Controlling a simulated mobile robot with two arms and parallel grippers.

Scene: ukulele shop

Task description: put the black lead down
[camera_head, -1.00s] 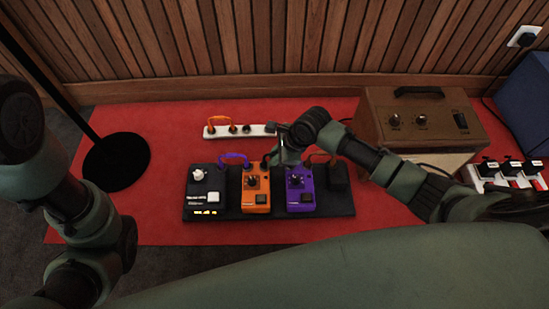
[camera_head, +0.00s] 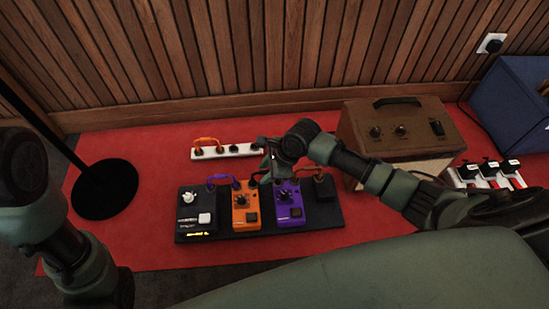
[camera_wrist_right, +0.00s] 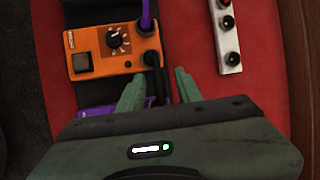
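The black lead (camera_wrist_right: 153,87) shows in the right wrist view as a short dark plug and cable by the edge of the orange pedal (camera_head: 246,207), close to its jack side. My right gripper (camera_wrist_right: 158,85) has its two fingers apart, one on each side of the lead, with a gap visible on the right side. In the head view the right gripper (camera_head: 264,178) is low over the back edge of the orange pedal and hides most of the lead. My left arm is at the left edge; its gripper is out of view.
A black pedal (camera_head: 195,210) and purple pedal (camera_head: 289,205) flank the orange one on a dark board (camera_head: 330,222). A purple lead (camera_head: 223,179) arches left of my gripper. A white strip (camera_head: 238,152) lies behind. A brown amplifier (camera_head: 405,135) stands right, a stand base (camera_head: 105,190) left.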

